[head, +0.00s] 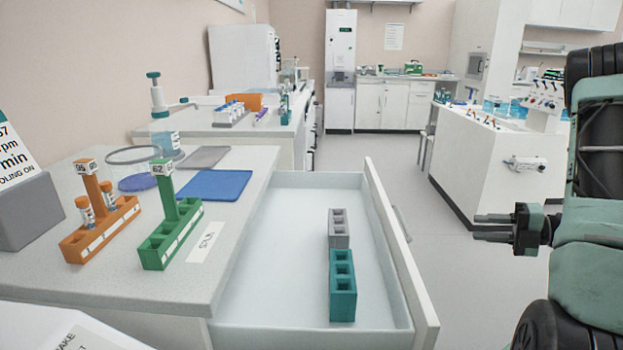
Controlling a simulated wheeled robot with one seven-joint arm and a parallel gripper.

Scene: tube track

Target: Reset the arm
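My arm is folded at the right edge of the head view, and only part of it shows. My gripper (484,227) points left, over the floor to the right of the open drawer (280,285). Its two fingers are apart with nothing between them, and it touches nothing that I can see.
The drawer holds a grey rack (339,230) and a teal rack (342,288). On the left counter (90,285) stand an orange rack (98,228) with tubes and an empty-looking green rack (172,232). A white bench (478,165) stands behind the gripper. Floor between is clear.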

